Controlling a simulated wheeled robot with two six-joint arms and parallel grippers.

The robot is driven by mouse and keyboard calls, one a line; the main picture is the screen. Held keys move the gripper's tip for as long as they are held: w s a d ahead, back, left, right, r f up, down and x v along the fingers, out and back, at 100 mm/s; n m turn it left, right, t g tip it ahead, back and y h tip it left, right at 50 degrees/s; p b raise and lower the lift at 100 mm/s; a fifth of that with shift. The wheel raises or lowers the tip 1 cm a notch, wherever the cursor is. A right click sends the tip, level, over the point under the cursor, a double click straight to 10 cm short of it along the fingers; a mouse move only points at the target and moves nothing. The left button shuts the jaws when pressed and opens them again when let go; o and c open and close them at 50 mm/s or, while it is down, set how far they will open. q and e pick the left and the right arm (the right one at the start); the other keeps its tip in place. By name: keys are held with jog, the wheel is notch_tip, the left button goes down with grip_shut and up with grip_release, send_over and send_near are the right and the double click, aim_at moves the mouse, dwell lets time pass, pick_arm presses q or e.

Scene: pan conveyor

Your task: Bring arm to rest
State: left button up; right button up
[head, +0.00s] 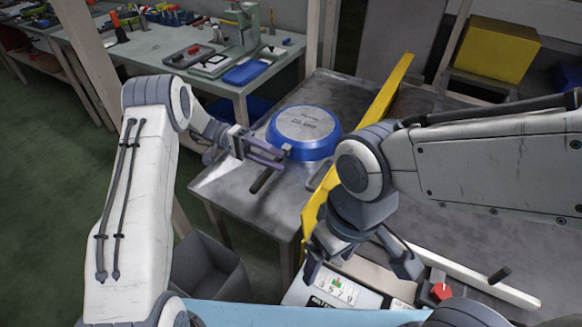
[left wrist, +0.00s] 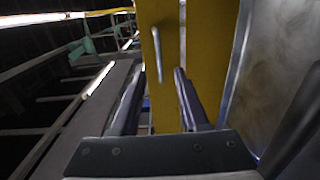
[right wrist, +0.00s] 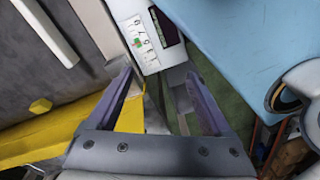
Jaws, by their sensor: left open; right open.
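A blue round pan (head: 303,133) with a grey printed base facing up lies on the grey metal conveyor table (head: 235,188). My left gripper (head: 263,153) is open at the pan's left side, close to its rim; I cannot tell whether it touches. In the left wrist view its jaws (left wrist: 160,88) are apart with nothing between them, a yellow panel (left wrist: 165,45) behind. My right gripper (head: 358,268) is open and empty above the white box with a number display (head: 335,292). In the right wrist view its jaws (right wrist: 158,82) are apart near that box (right wrist: 148,38).
A yellow divider (head: 375,105) runs along the table right of the pan. A red knob (head: 440,292) is at the lower right. A grey bin (head: 205,270) stands on the floor at lower left. A workbench with tools (head: 150,50) stands behind. A yellow box (head: 497,48) is at the back right.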

pick_arm(q)
jog(key=shift+v, duration=1.2)
pick_arm(e)
jog(key=shift+f, duration=0.25)
